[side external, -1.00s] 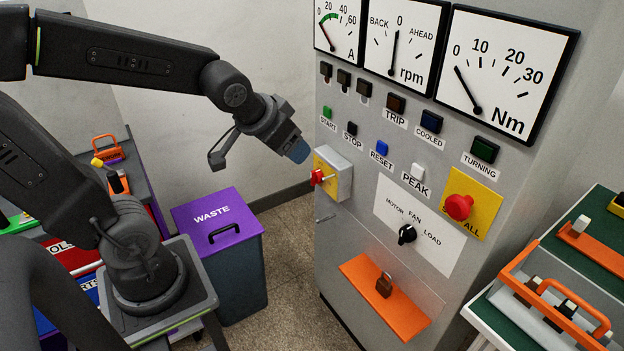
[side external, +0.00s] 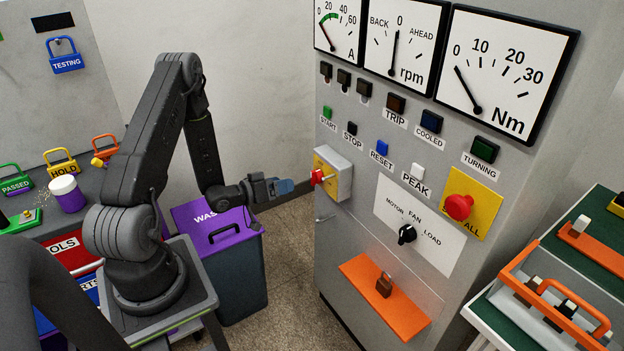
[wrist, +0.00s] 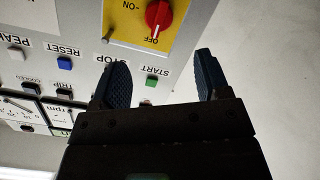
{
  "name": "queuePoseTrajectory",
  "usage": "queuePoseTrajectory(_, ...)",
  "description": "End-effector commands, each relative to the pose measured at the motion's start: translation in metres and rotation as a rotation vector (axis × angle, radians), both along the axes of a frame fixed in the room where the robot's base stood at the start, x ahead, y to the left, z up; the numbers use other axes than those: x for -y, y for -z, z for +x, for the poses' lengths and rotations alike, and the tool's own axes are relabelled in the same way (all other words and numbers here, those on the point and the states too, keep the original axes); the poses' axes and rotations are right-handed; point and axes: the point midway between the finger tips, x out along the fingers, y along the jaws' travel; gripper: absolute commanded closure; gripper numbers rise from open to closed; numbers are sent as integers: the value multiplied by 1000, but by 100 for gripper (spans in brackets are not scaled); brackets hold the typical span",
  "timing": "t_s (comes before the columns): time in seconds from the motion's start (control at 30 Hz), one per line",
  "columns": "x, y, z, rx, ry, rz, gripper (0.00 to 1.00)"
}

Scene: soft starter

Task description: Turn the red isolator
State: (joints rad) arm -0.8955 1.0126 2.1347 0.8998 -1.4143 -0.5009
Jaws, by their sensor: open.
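The red isolator (side external: 317,177) is a red rotary handle on a yellow plate, on the box at the left edge of the grey cabinet front. In the wrist view the red isolator (wrist: 158,15) is at the top, its white mark towards OFF. My gripper (side external: 291,186) is level with it in the side view, to its left and apart from it, pointing at the cabinet. In the wrist view my gripper (wrist: 165,75) has its two dark blue fingers spread, with nothing between them. The isolator's top is cut off there.
The purple-lidded waste bin (side external: 258,235) stands below my gripper. A black selector knob (side external: 407,234) and a red mushroom button (side external: 459,207) are to the isolator's right.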

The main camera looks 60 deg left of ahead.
Motion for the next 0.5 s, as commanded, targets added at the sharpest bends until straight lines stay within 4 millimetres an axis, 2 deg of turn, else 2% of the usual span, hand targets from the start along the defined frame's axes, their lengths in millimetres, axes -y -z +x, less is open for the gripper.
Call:
queuePoseTrajectory(0.03, 0, 10, -10, 35, -9, -52, 31)
queuePoseTrajectory(0.1, 1, 16, -20, 87, -13, -104, 31)
queuePoseTrajectory(0.27, 2, 20, -32, 154, -18, -165, 31)
queuePoseTrajectory(0.37, 3, 21, -28, 162, -17, -170, 31)
queuePoseTrajectory(0.5, 4, 20, -8, 162, -13, -167, 31)
